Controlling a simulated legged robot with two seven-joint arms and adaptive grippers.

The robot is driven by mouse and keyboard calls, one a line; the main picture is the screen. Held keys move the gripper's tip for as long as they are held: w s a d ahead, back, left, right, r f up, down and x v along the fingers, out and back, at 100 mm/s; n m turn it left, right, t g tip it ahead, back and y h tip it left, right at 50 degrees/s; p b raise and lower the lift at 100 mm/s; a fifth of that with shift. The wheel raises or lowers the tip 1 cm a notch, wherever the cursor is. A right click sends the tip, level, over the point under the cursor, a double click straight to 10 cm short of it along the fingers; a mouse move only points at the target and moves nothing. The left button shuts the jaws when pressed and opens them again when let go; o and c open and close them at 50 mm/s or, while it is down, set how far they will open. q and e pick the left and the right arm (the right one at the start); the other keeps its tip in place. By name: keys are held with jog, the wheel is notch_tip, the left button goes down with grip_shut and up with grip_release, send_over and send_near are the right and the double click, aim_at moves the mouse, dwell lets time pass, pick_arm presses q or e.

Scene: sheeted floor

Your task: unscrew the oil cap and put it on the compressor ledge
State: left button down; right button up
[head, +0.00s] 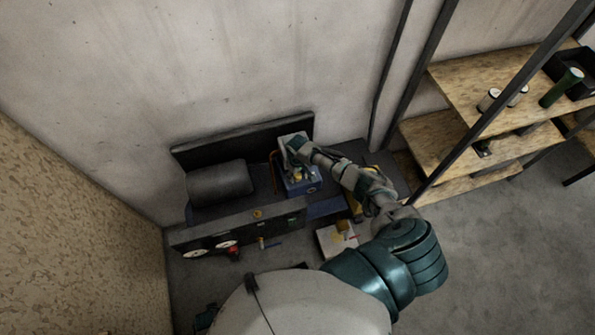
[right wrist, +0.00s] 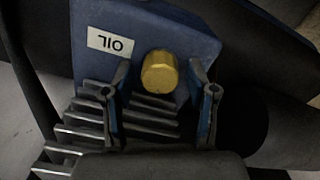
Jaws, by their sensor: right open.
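The oil cap (right wrist: 160,72) is a round, brass-yellow knob on a blue block (right wrist: 188,35) with an "OIL" label (right wrist: 110,42) in the right wrist view. My right gripper (right wrist: 160,88) is open, with one finger to each side of the cap in that view and gaps between them. I cannot tell how far the fingertips are above the cap. In the head view my right gripper (head: 296,172) is over the blue pump block (head: 305,188) of the compressor.
Grey cooling fins (right wrist: 85,130) lie beside the cap. Wooden shelves (head: 465,150) stand farther right. Walls close the back and left.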

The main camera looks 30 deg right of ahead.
jog(key=m+p, duration=0.2)
jog(key=m, duration=0.3)
jog(key=shift+r+m+p, duration=0.15)
jog(key=shift+m+p, duration=0.15)
jog(key=shift+p, duration=0.1)
jog(key=m+p, duration=0.1)
jog(key=m, duration=0.2)
jog(key=shift+f+m, duration=0.2)
jog(key=shift+m, duration=0.8)
grip_shut()
jog(key=n, duration=0.9)
jog(key=n+b, duration=0.1)
jog(key=n, duration=0.5)
jog(key=shift+f, duration=0.1)
pick_arm(q)
notch_tip(320, 180, up, 3)
jog(key=shift+w+b, duration=0.1)
jog(key=shift+b, duration=0.3)
pick_arm(e)
jog(key=n, duration=0.4)
jog(key=shift+n, duration=0.3)
